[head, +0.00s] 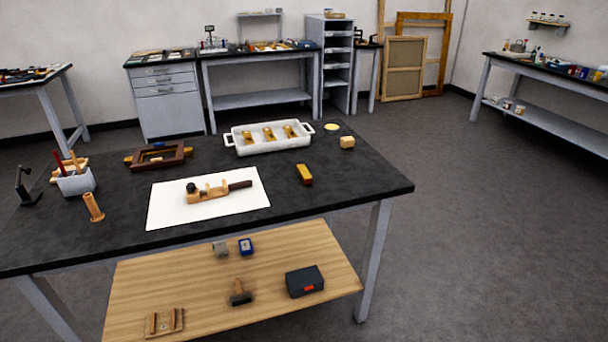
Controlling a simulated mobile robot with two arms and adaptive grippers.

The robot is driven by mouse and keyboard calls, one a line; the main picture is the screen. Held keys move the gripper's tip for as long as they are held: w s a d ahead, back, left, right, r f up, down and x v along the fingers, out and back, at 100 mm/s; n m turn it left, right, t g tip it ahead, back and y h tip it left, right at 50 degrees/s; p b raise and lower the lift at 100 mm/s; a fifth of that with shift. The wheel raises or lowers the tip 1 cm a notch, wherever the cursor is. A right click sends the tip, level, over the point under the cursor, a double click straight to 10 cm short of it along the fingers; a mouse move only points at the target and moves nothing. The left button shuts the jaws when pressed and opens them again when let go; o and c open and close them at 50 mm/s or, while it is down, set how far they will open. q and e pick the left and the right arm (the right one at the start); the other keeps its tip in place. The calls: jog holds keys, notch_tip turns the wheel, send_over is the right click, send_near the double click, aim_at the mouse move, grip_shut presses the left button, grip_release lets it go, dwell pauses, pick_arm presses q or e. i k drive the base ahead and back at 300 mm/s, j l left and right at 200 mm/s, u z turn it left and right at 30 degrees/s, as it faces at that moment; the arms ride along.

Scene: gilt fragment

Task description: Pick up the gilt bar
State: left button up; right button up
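A short bar (304,173) with a golden-yellow top and a reddish-brown end lies on the black tabletop (345,205), to the right of a white sheet. It looks like the gilt bar. It lies apart from the other things and nothing covers it. A white two-handled tray (272,149) behind it holds three smaller golden pieces (268,134). Neither of my grippers shows in the head view.
A wooden tool with a dark handle (208,191) lies on the white sheet (165,208). A dark red frame (158,155), a tan block (347,142) and a grey tool cup (76,182) stand around. The tabletop's right front is clear. A wooden shelf (200,280) is below.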

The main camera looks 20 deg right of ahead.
aim_at(306, 177)
jog(key=i+l, duration=0.15)
jog(key=l, duration=0.2)
jog(key=i+l+u, duration=0.1)
jog(key=l, duration=0.3)
jog(key=i+l+u, duration=0.1)
jog(key=l, duration=0.25)
